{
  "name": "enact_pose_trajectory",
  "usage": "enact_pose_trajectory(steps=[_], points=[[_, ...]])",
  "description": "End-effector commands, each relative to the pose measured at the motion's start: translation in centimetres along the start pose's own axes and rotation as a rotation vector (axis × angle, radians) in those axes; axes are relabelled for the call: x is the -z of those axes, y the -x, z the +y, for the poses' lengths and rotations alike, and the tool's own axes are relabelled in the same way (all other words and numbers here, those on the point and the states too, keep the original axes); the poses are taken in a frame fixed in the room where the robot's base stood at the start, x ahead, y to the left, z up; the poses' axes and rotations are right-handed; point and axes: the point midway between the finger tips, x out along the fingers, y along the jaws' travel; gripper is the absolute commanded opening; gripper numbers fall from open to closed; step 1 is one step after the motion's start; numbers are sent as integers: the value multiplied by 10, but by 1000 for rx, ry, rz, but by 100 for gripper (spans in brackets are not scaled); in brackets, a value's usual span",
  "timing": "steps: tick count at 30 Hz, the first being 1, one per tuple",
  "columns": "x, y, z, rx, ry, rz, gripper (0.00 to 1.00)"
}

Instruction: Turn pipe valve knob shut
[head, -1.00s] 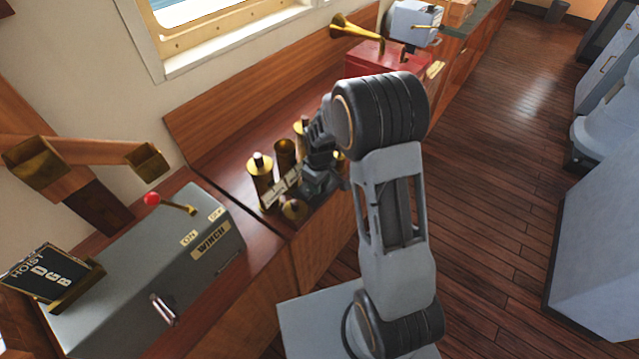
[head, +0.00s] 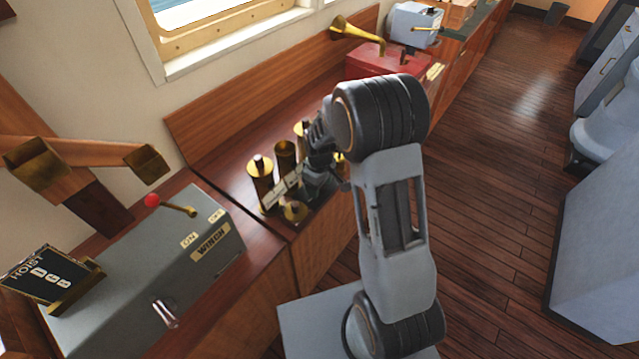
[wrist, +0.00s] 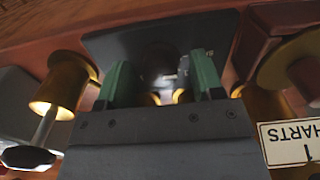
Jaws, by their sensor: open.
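Several brass cylindrical fittings stand on the wooden counter in the head view. One with a capped stem (head: 260,172) is at the left, an open-looking one (head: 285,157) is behind it, and a low round one (head: 295,211) is at the front. My gripper (head: 318,180) is down among them, partly hidden by my own arm. In the wrist view my gripper (wrist: 161,75) is open, its two green-padded fingers apart. A dark rounded shape (wrist: 158,62) shows between the fingers, with brass glints below it. I cannot tell which part is the valve knob, or whether the fingers touch it.
A grey winch box (head: 205,236) with a red-tipped lever (head: 153,201) stands at the left. A red box (head: 385,62) with a brass horn (head: 350,30) is behind. A CHARTS label (wrist: 290,143) is close at the right in the wrist view.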

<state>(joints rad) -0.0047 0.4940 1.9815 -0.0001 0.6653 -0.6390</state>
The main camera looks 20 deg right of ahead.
Motion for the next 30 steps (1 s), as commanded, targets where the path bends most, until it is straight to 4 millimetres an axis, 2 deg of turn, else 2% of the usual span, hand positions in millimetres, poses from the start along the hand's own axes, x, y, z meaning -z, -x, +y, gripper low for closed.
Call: enact_pose_trajectory(steps=[4, 7, 21, 25, 30], points=[[0, 6, 0, -1, 0, 2, 61], [1, 20, 0, -2, 0, 3, 61], [0, 110, 0, -2, 0, 3, 61], [1, 126, 0, -2, 0, 2, 61], [0, 136, 0, -1, 0, 1, 61]])
